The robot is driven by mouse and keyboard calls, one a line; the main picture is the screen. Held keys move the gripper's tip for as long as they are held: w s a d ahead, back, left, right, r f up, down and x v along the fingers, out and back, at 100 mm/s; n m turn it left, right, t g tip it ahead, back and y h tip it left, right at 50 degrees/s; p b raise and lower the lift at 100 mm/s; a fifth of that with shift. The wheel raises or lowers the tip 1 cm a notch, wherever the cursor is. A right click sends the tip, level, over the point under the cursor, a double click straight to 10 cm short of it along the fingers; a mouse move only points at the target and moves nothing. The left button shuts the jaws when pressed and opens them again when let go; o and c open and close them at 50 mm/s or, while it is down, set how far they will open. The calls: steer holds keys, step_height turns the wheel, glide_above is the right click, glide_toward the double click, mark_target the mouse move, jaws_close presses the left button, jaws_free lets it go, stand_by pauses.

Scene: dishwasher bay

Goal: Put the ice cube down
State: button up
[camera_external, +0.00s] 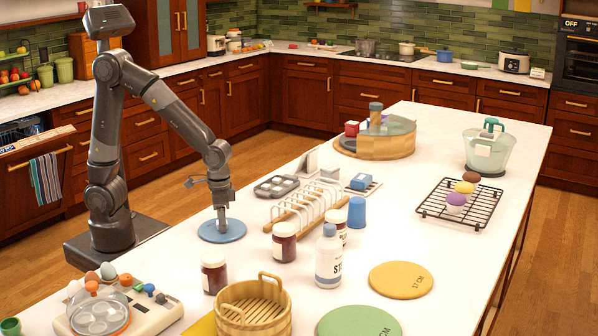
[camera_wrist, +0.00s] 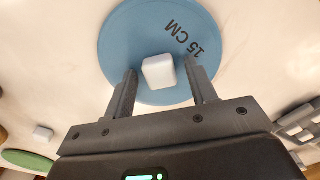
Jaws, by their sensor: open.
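The ice cube (camera_wrist: 158,71) is a small white block with rounded edges. In the wrist view it rests on a round blue mat (camera_wrist: 122,45) marked "15 CM". My gripper (camera_wrist: 166,78) is open, with one finger on each side of the cube and a visible gap at both sides. In the external view my gripper (camera_external: 221,224) points straight down over the blue mat (camera_external: 208,234), low and close to its surface. The cube itself is hard to make out there between the fingers.
A wooden basket (camera_external: 252,308) and an egg cooker (camera_external: 118,308) are in front. Yellow (camera_external: 400,281) and green (camera_external: 358,324) mats lie further right.

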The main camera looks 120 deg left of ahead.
step_height(320, 180, up, 12)
steer(key=s+d+r+m+t, duration=0.2)
steer(key=s+d+m, duration=0.2)
steer(key=s+d, duration=0.2)
steer(key=s+d+r+m+t, duration=0.2)
steer(key=s+d+m+t, duration=0.1)
steer(key=s+d+m, duration=0.2)
steer(key=s+d, duration=0.2)
steer(key=d, duration=0.2)
steer(key=shift+t, duration=0.3)
steer(key=shift+o, duration=0.6)
steer(key=shift+r, duration=0.1)
stand_by(1.1)
